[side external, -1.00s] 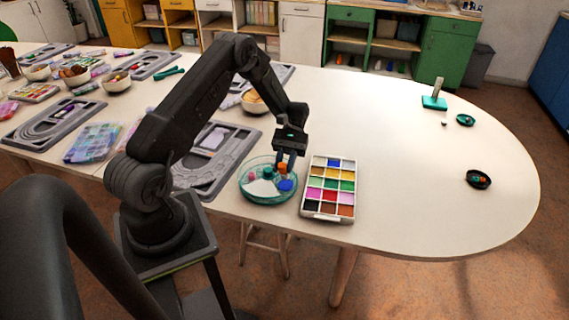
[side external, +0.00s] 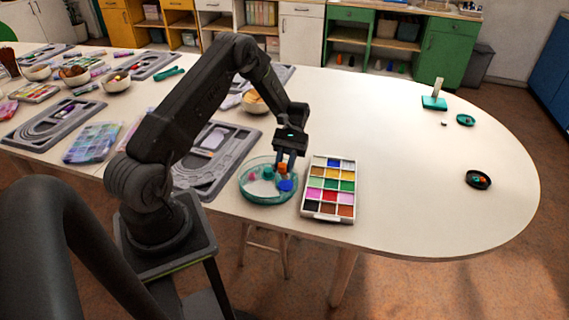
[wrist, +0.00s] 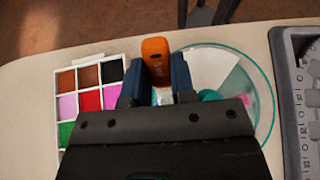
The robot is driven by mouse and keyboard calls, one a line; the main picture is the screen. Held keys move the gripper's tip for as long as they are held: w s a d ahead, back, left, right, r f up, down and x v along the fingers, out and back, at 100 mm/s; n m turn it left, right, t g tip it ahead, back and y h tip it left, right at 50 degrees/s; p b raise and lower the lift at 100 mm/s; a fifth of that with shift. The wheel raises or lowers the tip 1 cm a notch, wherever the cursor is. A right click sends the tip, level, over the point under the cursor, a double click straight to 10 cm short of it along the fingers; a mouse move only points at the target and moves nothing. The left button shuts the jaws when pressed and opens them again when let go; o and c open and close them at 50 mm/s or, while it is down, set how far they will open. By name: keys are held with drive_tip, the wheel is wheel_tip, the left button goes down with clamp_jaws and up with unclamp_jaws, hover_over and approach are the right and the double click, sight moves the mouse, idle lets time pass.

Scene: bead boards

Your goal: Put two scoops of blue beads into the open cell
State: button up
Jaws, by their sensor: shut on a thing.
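My gripper (side external: 286,160) points down over the right side of a round teal see-through dish (side external: 247,193). It is shut on an orange-handled tool (wrist: 156,55), whose orange part also shows in the side view (side external: 282,168). The tool's lower end is hidden in the wrist view. A bright blue piece (side external: 286,185) shows just below the gripper; I cannot tell if it is part of the tool. The bead box (side external: 325,218) stands right of the dish, with cells of several colours. Blue shows in its far row (side external: 334,162). I cannot tell which cell is open.
The dish also holds pink (side external: 253,176) and teal (side external: 268,171) pieces and a pale wedge (wrist: 208,68). A grey bead board (side external: 207,150) lies to its left. A black dish (side external: 478,180) and a teal stand (side external: 435,103) are far right. The table between is mostly clear.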

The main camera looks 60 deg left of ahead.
sight(282, 175)
drive_tip(key=shift+d, duration=0.1)
drive_tip(key=t+y, duration=0.1)
drive_tip(key=s+d+f+t+y, duration=0.1)
drive_tip(key=f+t+y, duration=0.1)
drive_tip(key=y, duration=0.1)
drive_tip(key=shift+s+d+t, duration=0.3)
drive_tip(key=shift+s+d, duration=0.05)
drive_tip(key=shift+d, duration=0.05)
drive_tip(key=f+t+y, duration=0.1)
drive_tip(key=s+d+f+t+y, duration=0.1)
drive_tip(key=t+y, duration=0.1)
drive_tip(key=shift+s+d+y, duration=0.2)
drive_tip(key=shift+d+y, duration=0.1)
drive_tip(key=shift+d, duration=0.1)
drive_tip(key=shift+s+r+t+y, duration=0.1)
drive_tip(key=shift+r+t+y, duration=0.6)
drive_tip(key=shift+r, duration=0.15)
